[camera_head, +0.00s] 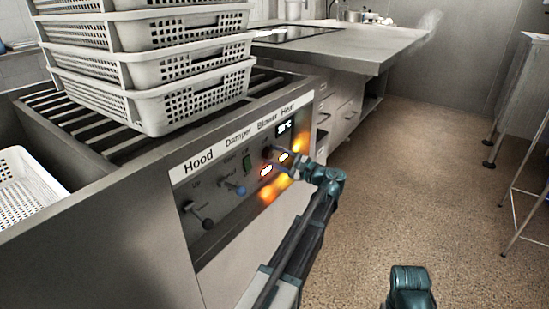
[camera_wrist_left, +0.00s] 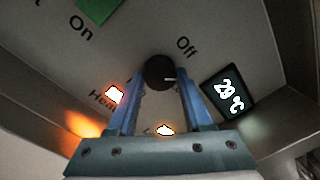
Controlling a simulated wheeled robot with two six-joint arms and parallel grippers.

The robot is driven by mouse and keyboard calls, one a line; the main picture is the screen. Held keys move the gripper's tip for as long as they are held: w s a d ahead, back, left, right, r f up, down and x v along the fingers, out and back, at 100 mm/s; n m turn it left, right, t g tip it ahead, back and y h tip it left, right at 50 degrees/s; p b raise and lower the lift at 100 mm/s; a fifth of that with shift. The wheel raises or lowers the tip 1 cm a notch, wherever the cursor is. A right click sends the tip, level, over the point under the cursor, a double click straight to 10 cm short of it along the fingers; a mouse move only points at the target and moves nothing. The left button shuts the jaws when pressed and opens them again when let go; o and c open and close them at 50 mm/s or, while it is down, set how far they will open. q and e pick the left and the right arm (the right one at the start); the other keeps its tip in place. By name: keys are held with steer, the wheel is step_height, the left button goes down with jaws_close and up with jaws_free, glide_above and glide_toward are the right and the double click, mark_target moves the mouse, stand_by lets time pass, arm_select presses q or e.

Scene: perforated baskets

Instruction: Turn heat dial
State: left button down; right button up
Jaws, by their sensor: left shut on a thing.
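The heat dial is a small round black knob (camera_wrist_left: 159,72) with a pale mark pointing right, toward the word Off in the left wrist view. It also shows on the control panel in the head view (camera_head: 267,152), partly hidden by my gripper. My left gripper (camera_wrist_left: 160,84) has its two blue fingers on either side of the knob, shut on it. In the head view my left gripper (camera_head: 279,160) reaches the panel from the right. A lit display (camera_wrist_left: 229,97) beside the knob reads about 29 °C.
The panel (camera_head: 215,193) carries Hood, Damper, Blower and Heat labels, a black lever (camera_head: 206,222), a blue knob (camera_head: 239,190) and lit orange lamps. Stacked white perforated baskets (camera_head: 150,105) stand on the slatted top above. Another white basket (camera_head: 25,185) is at left.

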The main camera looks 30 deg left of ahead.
arm_select(q)
steer(key=n, duration=0.4)
steer(key=shift+n, duration=0.4)
steer(key=shift+n+g, duration=0.3)
steer(key=shift+n, duration=2.1)
steer(key=shift+c, duration=1.6)
jaws_free()
steer(key=s+d+b, duration=0.1)
steer(key=d, duration=1.2)
steer(key=shift+d+f, duration=0.4)
